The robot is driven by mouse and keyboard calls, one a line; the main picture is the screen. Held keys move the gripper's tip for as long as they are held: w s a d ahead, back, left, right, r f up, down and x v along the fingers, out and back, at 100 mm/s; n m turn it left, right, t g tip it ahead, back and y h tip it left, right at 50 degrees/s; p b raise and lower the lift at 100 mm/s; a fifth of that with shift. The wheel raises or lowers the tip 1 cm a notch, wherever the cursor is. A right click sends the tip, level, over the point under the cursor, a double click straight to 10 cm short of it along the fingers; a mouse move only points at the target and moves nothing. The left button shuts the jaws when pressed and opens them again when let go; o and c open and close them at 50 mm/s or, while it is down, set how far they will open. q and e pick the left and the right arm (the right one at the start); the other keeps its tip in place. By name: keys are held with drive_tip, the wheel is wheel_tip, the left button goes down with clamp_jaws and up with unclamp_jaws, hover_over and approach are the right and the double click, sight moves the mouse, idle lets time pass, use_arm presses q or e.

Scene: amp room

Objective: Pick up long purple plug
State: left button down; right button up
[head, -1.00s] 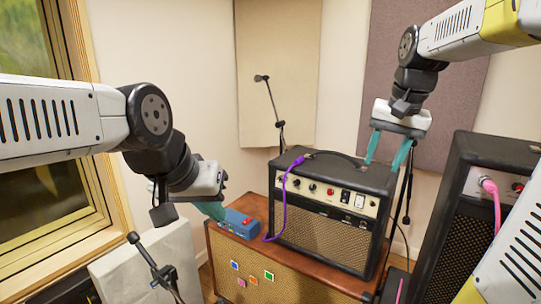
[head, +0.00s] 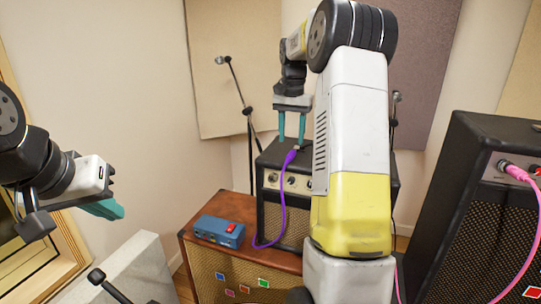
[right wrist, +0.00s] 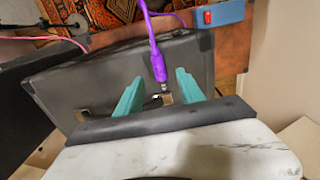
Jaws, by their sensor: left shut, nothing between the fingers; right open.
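The long purple plug (head: 290,157) is at the end of a purple cable that hangs down the front of the black amp (head: 266,215). In the right wrist view the plug (right wrist: 158,68) lies over the amp's top, between the two teal fingers and just beyond their tips. My right gripper (head: 292,138) is open, pointing down above the amp, with the plug close below its fingertips. My left gripper (head: 118,210) is shut and empty at the left, away from the amp. My right arm covers much of the amp in the head view.
A blue pedal (head: 219,231) with a red switch sits on the brown cabinet (head: 206,268), left of the amp. A large black amp with a pink plug (head: 514,171) stands at the right. A microphone stand (head: 240,90) rises behind the amp.

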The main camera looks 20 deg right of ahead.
sight(291, 153)
wheel_tip(291, 153, down, 6)
drive_tip(key=shift+d+r, duration=0.1)
drive_tip(key=shift+r, duration=0.15)
drive_tip(key=shift+c, duration=0.3)
clamp_jaws()
